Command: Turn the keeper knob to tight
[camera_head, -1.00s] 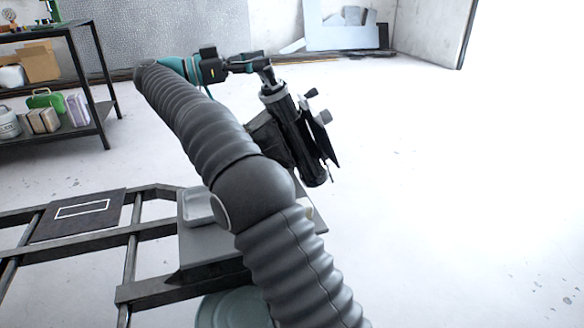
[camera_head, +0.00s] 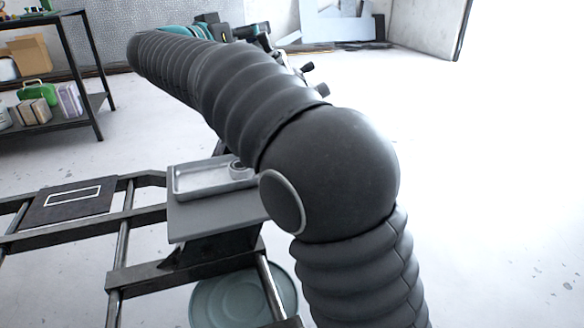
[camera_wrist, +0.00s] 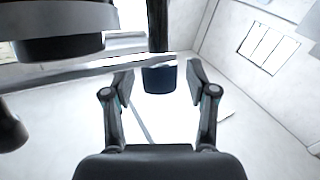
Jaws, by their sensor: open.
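In the wrist view my gripper (camera_wrist: 160,84) is open, with a finger on each side of a dark post with a blue-black end (camera_wrist: 159,78). I cannot tell whether this post is the keeper knob, or whether the fingers touch it. In the head view, two small knobs, a dark one (camera_head: 307,67) and a grey one (camera_head: 323,89), show past my arm. The rest of the spring suspension assembly is hidden behind my arm there. No tight marking can be read. A large dark round part (camera_wrist: 58,45) and a pale bar (camera_wrist: 75,72) fill the wrist view's upper left.
A grey tray (camera_head: 190,189) with a small round part (camera_head: 239,170) sits on a small grey table (camera_head: 195,222) beside a dark metal frame. A round green-grey lid (camera_head: 225,302) is below. A shelf (camera_head: 82,75) stands at left. The floor at right is clear.

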